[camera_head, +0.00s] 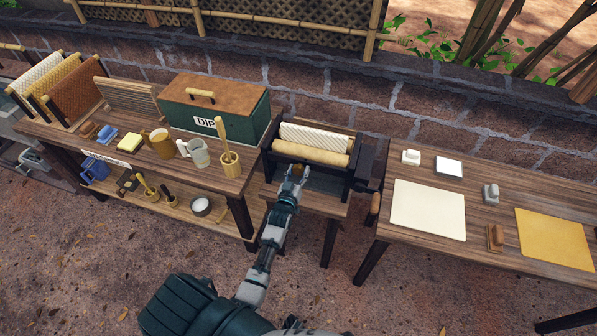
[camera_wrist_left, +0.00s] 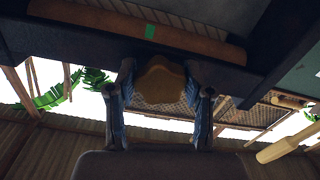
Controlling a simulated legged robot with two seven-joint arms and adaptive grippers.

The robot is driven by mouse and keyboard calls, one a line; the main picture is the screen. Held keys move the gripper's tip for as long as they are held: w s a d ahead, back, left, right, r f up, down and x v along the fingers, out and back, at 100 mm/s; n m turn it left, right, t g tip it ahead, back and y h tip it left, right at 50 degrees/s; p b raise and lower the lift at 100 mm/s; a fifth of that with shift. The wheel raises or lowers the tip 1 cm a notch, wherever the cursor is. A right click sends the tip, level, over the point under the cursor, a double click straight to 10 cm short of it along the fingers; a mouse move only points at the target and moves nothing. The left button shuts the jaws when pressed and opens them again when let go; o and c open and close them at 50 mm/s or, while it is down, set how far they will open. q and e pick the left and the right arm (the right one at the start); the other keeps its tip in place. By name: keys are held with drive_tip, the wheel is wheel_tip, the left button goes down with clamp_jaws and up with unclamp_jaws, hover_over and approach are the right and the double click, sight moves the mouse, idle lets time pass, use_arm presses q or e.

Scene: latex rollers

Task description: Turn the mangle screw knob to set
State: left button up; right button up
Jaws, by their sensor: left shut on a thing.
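The mangle (camera_head: 357,170) stands on a small wooden stand in the middle of the head view. It has a dark frame, a white ribbed roller (camera_head: 318,136) and a tan roller (camera_head: 310,153). My left gripper (camera_head: 296,172) is at the front of the mangle. In the left wrist view its two fingers stand on either side of a rounded wooden knob (camera_wrist_left: 161,82) and are shut on it. In the head view the gripper mostly hides the knob. My right gripper is in neither view.
At right, a table (camera_head: 487,212) bears a cream sheet (camera_head: 428,209) and a yellow sheet (camera_head: 553,239). A brick wall runs behind.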

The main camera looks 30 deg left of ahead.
use_arm(q)
drive_tip(key=shift+s+d+f, duration=0.1)
drive_tip(key=shift+f, duration=0.4)
drive_tip(key=o, duration=1.2)
drive_tip(key=shift+c, duration=0.2)
drive_tip(key=shift+r, duration=0.2)
drive_tip(key=v, duration=1.1)
drive_tip(key=shift+s, duration=0.35)
